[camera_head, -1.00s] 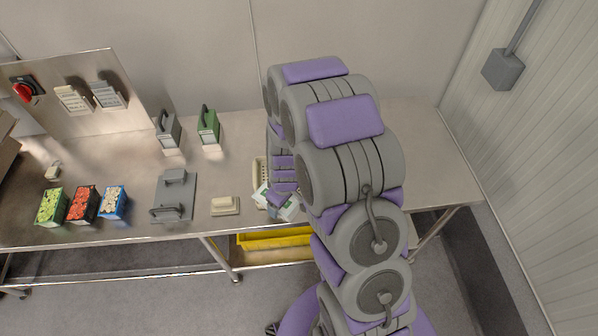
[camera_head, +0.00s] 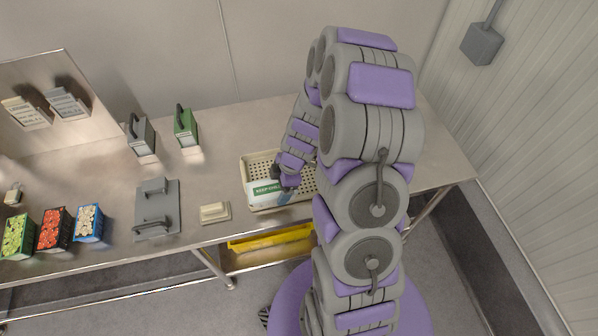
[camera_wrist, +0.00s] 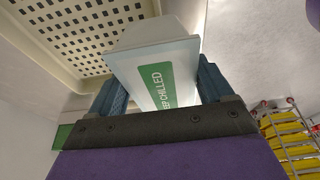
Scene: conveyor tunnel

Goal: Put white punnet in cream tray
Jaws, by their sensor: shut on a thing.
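The white punnet (camera_head: 264,190) has a green "KEEP CHILLED" label. In the wrist view the punnet (camera_wrist: 155,58) sits between both fingers. My gripper (camera_head: 288,182) is shut on it, and the fingers also show in the wrist view (camera_wrist: 160,92). The cream tray (camera_head: 258,158) is a perforated, shallow tray on the steel table. The punnet overlaps the tray's front-left part in the head view. In the wrist view the tray (camera_wrist: 75,35) fills the upper left beside the punnet. I cannot tell whether the punnet touches the tray floor. My arm hides the tray's right side.
A cream block (camera_head: 214,212) and a grey plate with handles (camera_head: 157,208) lie left of the tray. Filled punnets (camera_head: 53,230) stand farther left. A green handled block (camera_head: 186,126) and a grey one (camera_head: 140,135) stand behind. A yellow crate (camera_head: 270,238) is below the table.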

